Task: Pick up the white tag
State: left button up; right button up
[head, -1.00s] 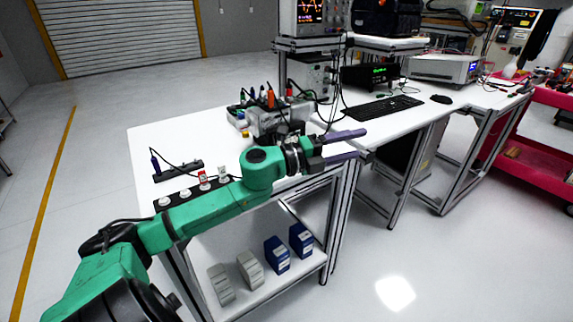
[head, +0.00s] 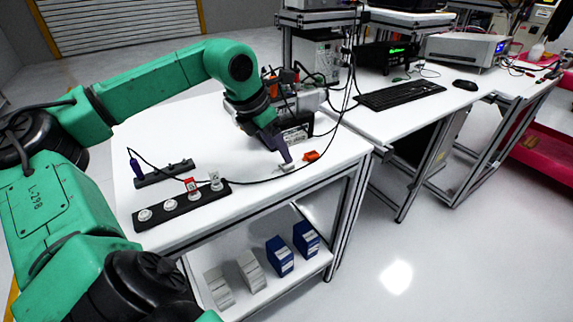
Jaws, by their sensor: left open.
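A white tag (head: 215,179) stands upright at the right end of a black strip (head: 182,208) on the white table. A red-and-white tag (head: 192,186) stands left of it on the same strip. My left gripper (head: 286,158) points down over the table, well to the right of the white tag. It is open, though one finger mostly hides the other. A small pale piece (head: 287,168) lies right at its fingertips; I cannot tell whether they touch. My right gripper is out of view.
An orange piece (head: 311,156) lies just right of the gripper. A dark cable crosses the table between gripper and strip. A black bar (head: 165,174) lies behind the strip. Boxy equipment stands behind the gripper. Blue boxes (head: 279,256) sit on the lower shelf.

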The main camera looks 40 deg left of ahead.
aim_at(283, 165)
pick_arm(q)
jog(key=p+x, duration=0.1)
jog(key=x, duration=0.3)
jog(key=shift+d+f, duration=0.1)
jog(key=shift+d, duration=0.1)
jog(key=shift+w+a+f, duration=0.1)
jog(key=shift+f, duration=0.1)
grip_shut()
